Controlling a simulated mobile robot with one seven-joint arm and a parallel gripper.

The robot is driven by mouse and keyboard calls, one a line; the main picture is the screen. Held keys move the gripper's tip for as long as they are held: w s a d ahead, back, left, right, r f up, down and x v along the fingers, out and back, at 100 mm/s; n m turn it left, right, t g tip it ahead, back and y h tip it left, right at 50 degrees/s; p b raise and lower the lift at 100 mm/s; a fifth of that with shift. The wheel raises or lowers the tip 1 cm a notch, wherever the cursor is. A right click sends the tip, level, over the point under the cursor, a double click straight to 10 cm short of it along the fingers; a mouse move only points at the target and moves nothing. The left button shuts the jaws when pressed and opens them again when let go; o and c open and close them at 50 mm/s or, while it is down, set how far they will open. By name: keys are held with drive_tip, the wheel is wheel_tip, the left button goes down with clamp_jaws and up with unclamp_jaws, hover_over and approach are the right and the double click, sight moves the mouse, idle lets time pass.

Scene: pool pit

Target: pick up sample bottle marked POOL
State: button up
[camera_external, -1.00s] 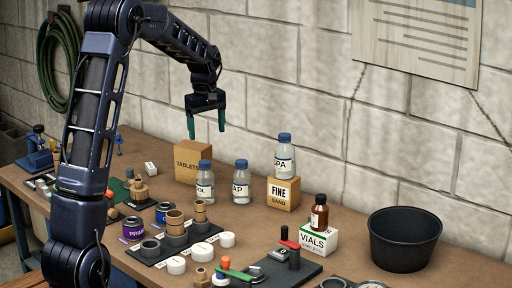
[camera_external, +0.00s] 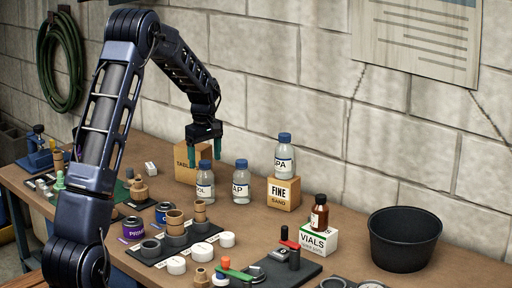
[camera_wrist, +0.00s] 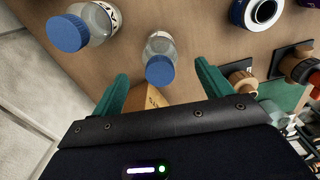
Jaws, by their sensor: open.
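The sample bottle whose visible label letters read "OL" (camera_external: 205,187) stands upright on the bench, clear with a blue cap. It also shows in the wrist view (camera_wrist: 160,48), with its cap just beyond and between the fingertips. My gripper (camera_external: 204,158) is open above and around the cap's sides, fingers pointing down; no contact shows. Its green fingers also show in the wrist view (camera_wrist: 162,80). A similar bottle labelled "AP" (camera_external: 241,187) stands to the right. A third bottle, "PA" (camera_external: 285,160), stands on the FINE SAND box (camera_external: 283,194).
The TABLETS box (camera_external: 187,174) stands close behind the gripper. A small brown bottle (camera_external: 319,217) sits on the VIALS box (camera_external: 318,241). A black bucket (camera_external: 404,240) is at right. Cups (camera_external: 175,241) and a purple-labelled tin (camera_external: 134,230) are in front.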

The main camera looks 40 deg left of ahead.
sight(207, 181)
drive_tip(key=f, duration=0.5)
drive_tip(key=shift+a, duration=0.2)
drive_tip(key=c, duration=1.4)
drive_tip(key=shift+c, duration=0.2)
